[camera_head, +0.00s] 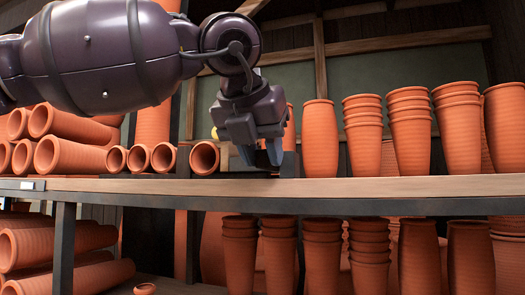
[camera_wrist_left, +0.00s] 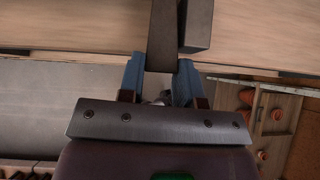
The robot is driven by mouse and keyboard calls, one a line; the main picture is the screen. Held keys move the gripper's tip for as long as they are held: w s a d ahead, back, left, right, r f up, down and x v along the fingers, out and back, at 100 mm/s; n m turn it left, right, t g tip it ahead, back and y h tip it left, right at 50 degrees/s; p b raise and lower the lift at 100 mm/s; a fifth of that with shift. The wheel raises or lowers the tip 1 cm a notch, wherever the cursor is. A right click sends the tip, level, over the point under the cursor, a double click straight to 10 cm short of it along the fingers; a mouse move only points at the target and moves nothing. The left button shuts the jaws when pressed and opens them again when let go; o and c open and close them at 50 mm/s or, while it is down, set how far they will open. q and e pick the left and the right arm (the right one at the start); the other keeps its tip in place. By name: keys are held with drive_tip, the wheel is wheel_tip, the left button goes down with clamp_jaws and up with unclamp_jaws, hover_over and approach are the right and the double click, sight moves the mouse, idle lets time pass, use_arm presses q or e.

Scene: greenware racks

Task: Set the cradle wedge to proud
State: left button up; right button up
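My left gripper (camera_head: 268,153) is over the upper shelf, its fingers pointing down near the front edge. In the left wrist view its two blue fingers (camera_wrist_left: 160,78) stand on either side of the end of a dark grey bar, which I take as the cradle wedge (camera_wrist_left: 164,40). The fingers look to touch both its sides. A second dark block (camera_wrist_left: 197,25) lies right beside the bar. In the head view the gripper hides most of the wedge, and its setting cannot be read. My right gripper is not in view.
The upper shelf board (camera_head: 400,189) carries stacked terracotta pots (camera_head: 409,130) to the right of the gripper and lying terracotta tubes (camera_head: 70,155) to the left. One tube (camera_head: 204,158) lies close by the gripper. More pots (camera_head: 418,255) stand on the lower shelf.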

use_arm(q)
clamp_jaws()
drive_tip(key=shift+s+a+b, duration=0.15)
drive_tip(key=shift+s+b, duration=0.15)
drive_tip(key=shift+s, duration=0.15)
drive_tip(key=shift+s+a, duration=0.2)
drive_tip(key=shift+s, duration=0.4)
drive_tip(key=shift+s+a, duration=0.15)
drive_tip(key=shift+s, duration=0.4)
drive_tip(key=o, duration=0.7)
unclamp_jaws()
drive_tip(key=shift+o, duration=0.2)
drive_tip(key=shift+r, duration=0.1)
drive_tip(key=v, duration=1)
drive_tip(key=shift+s+r, duration=0.2)
drive_tip(key=shift+s, duration=0.05)
